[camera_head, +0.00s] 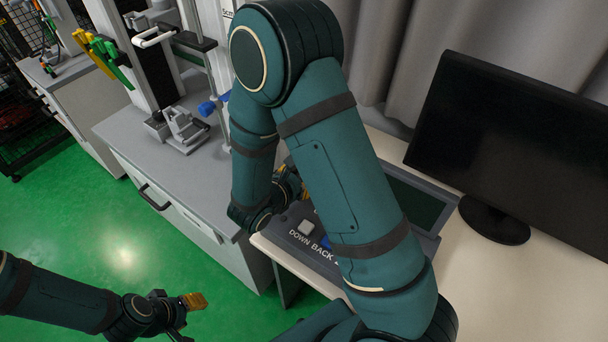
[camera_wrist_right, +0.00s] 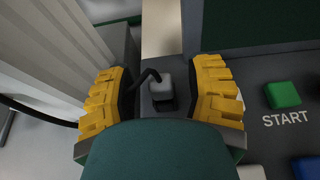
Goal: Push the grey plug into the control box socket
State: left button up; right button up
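The grey plug (camera_wrist_right: 160,86) with a black cable shows in the right wrist view, between the yellow finger pads of my right gripper (camera_wrist_right: 162,92). Gaps show on both sides of the plug, so the gripper is open around it and not touching. A dark piece sits at the plug's lower end; I cannot tell how deep the plug sits in the socket. The control box (camera_wrist_right: 260,71) is dark grey with a green START button (camera_wrist_right: 283,95). In the head view my right arm hides much of the box and the plug. My left gripper (camera_head: 188,317) is open and empty above the floor.
A black monitor (camera_head: 505,145) stands on the pale table (camera_head: 478,285) to the right. A grey bench (camera_head: 150,143) with the tower apparatus (camera_head: 184,128) stands to the left. A grey curtain hangs behind. A white button and a blue button also lie on the box.

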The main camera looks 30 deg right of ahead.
jog(key=v, duration=1.2)
jog(key=shift+s, duration=0.1)
